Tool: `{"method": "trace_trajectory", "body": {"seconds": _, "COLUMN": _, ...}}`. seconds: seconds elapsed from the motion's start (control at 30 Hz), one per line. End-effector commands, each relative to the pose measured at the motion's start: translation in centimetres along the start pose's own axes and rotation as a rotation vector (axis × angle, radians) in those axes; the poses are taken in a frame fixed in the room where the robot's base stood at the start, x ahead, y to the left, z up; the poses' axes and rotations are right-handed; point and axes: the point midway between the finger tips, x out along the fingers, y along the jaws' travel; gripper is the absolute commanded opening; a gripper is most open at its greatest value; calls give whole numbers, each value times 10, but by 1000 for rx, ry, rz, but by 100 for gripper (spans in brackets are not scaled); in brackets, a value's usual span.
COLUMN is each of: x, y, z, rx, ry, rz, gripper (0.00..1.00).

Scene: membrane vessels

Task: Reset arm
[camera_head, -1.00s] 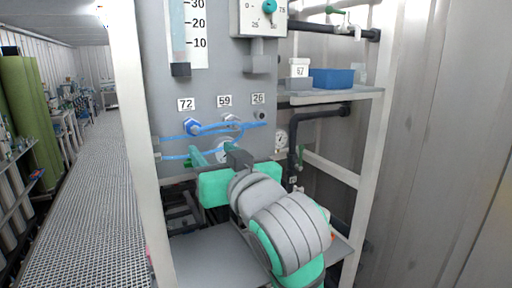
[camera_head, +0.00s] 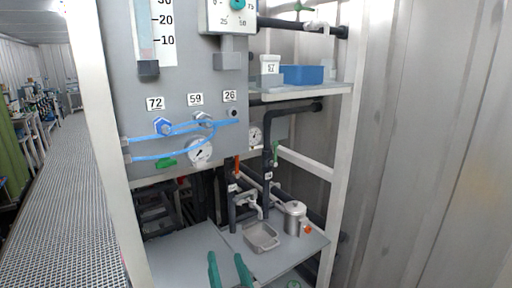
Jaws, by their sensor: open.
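My gripper (camera_head: 229,272) shows at the bottom of the head view, low in front of the grey lower shelf. Its two green fingers stand apart with nothing between them, so it is open and empty. The rest of my arm is mostly out of the frame; a small green part shows at the bottom edge, right of the fingers. The grey panel (camera_head: 185,75) stands behind, with labels 72, 59 and 26, blue tubing (camera_head: 165,127) and a round gauge (camera_head: 200,150).
A grey tray (camera_head: 262,237) and a lidded metal pot (camera_head: 294,217) stand on the lower shelf (camera_head: 190,258). A blue box (camera_head: 302,75) sits on the upper shelf (camera_head: 300,93). White frame posts (camera_head: 98,130) flank the panel. A grated walkway (camera_head: 70,190) runs free at left.

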Motion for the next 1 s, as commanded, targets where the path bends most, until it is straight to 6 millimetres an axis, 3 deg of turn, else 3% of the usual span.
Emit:
{"method": "trace_trajectory", "body": {"seconds": 0.1, "x": -21, "y": 17, "z": 36, "rx": 12, "ry": -6, "rz": 49, "gripper": 49}}
{"method": "trace_trajectory", "body": {"seconds": 0.5, "x": -111, "y": 59, "z": 132, "rx": -16, "ry": -25, "rz": 205, "gripper": 49}}
{"method": "trace_trajectory", "body": {"seconds": 0.8, "x": -195, "y": 73, "z": 186, "rx": -83, "ry": -59, "rz": 301, "gripper": 49}}
{"method": "trace_trajectory", "body": {"seconds": 1.0, "x": -256, "y": 73, "z": 210, "rx": -146, "ry": -93, "rz": 350, "gripper": 49}}
